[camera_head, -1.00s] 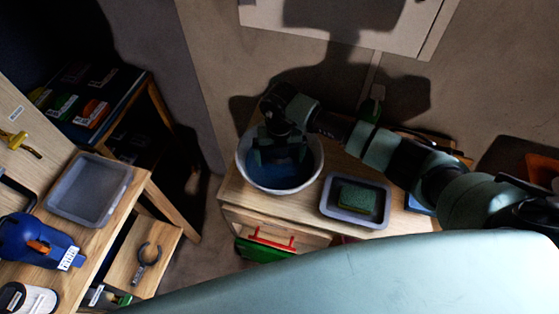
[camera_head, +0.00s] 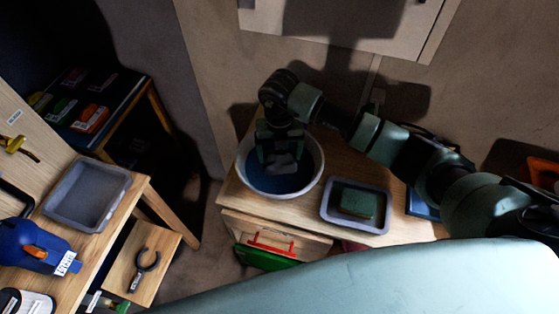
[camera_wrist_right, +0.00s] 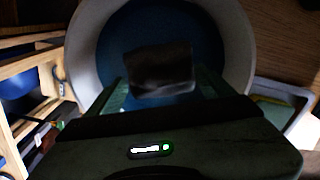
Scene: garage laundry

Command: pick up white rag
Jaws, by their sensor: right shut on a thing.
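My right gripper (camera_head: 281,158) points down into a white basin (camera_head: 314,172) with a blue inside. It is shut on the white rag (camera_head: 285,168), which looks grey in the shadow. In the right wrist view the rag (camera_wrist_right: 162,70) shows as a dark, flat patch between the two fingers, in front of the basin's blue inside. The rag is within the basin's rim as seen from above; I cannot tell whether it touches the bottom. My left gripper is in neither view.
The basin stands on a wooden cabinet (camera_head: 325,215). Beside it on the right is a grey tray (camera_head: 355,226) with a green sponge (camera_head: 358,204). My right arm passes above the tray side. An empty grey tray (camera_head: 88,195) is on the left bench.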

